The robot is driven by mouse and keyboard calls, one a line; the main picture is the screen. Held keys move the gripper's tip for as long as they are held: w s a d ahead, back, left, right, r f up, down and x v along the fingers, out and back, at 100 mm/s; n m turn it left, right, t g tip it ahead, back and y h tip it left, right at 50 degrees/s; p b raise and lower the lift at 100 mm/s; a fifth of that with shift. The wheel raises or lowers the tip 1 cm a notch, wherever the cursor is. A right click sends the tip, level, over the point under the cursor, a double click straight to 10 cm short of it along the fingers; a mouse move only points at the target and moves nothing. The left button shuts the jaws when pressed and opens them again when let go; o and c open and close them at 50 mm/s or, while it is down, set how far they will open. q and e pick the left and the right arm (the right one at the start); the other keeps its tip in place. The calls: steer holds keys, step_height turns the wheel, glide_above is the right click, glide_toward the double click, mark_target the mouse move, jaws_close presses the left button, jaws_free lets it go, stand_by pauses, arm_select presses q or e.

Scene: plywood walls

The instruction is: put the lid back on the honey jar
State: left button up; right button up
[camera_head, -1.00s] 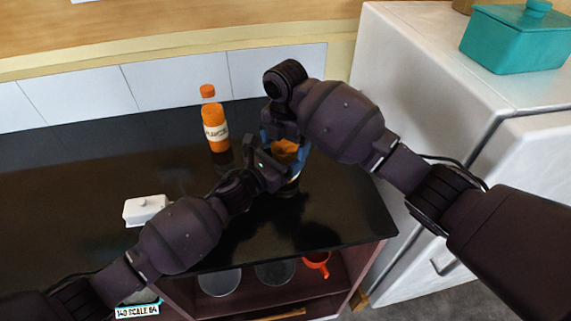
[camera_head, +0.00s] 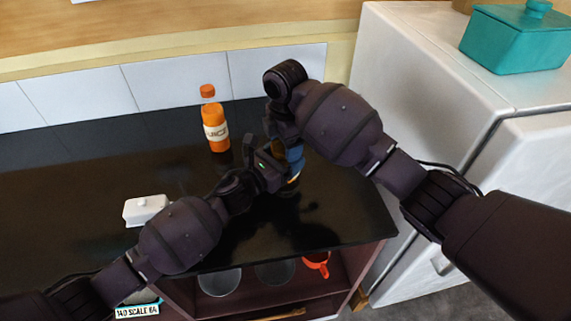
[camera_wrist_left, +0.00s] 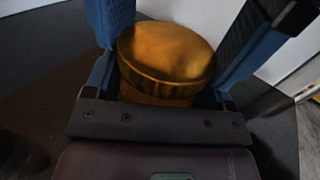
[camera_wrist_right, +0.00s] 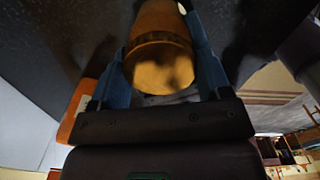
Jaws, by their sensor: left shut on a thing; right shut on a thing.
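The honey jar, an amber body, stands on the black counter, mostly hidden by my grippers in the head view, where a small part (camera_head: 294,179) shows. Its round golden lid (camera_wrist_left: 168,50), with a ribbed rim, sits over the amber jar body (camera_wrist_left: 155,98) in the left wrist view; I see no clear gap. My left gripper (camera_head: 270,165) is shut around the jar body from the left. My right gripper (camera_head: 290,150) reaches from above and is shut on the lid, which also shows in the right wrist view (camera_wrist_right: 162,72).
An orange juice bottle (camera_head: 215,128) stands on the counter behind, to the left. A white lidded dish (camera_head: 145,209) sits at left. A white cabinet (camera_head: 420,90) with a teal box (camera_head: 515,42) stands at right. A red cup (camera_head: 316,262) is on the shelf below.

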steer(key=shift+m, duration=0.4)
steer(key=o, duration=1)
steer(key=shift+r, duration=0.1)
steer(key=shift+r, duration=2.15)
steer(key=shift+c, duration=0.3)
